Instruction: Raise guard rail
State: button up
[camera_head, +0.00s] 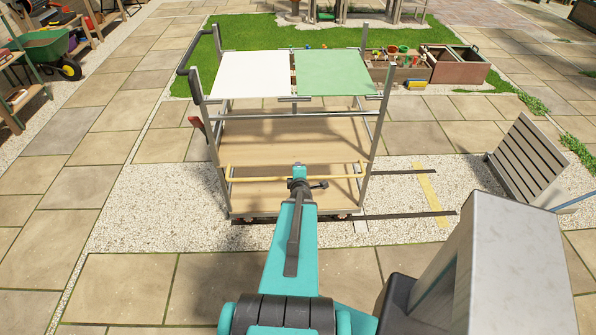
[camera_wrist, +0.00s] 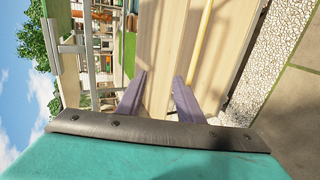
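The guard rail is a thin yellow bar (camera_head: 258,179) running across the front of the metal rack, low down over its bottom wooden shelf. My gripper (camera_head: 300,182) is in front of the rack near the middle of the rail and overlaps it in the head view. In the wrist view the yellow rail (camera_wrist: 201,38) runs down from the top edge towards the right finger. The two dark fingers of my gripper (camera_wrist: 159,84) stand apart with nothing seen held between them. Whether the gripper touches the rail cannot be told.
The rack has a middle wooden shelf (camera_head: 290,135) and a top with a white panel (camera_head: 252,75) and a green panel (camera_head: 333,73). A slatted panel (camera_head: 524,160) stands to the right. Gravel and paving surround the rack.

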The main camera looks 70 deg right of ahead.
jog(key=shift+p+v, duration=1.95)
jog(key=shift+p, duration=0.1)
jog(key=shift+a, duration=0.1)
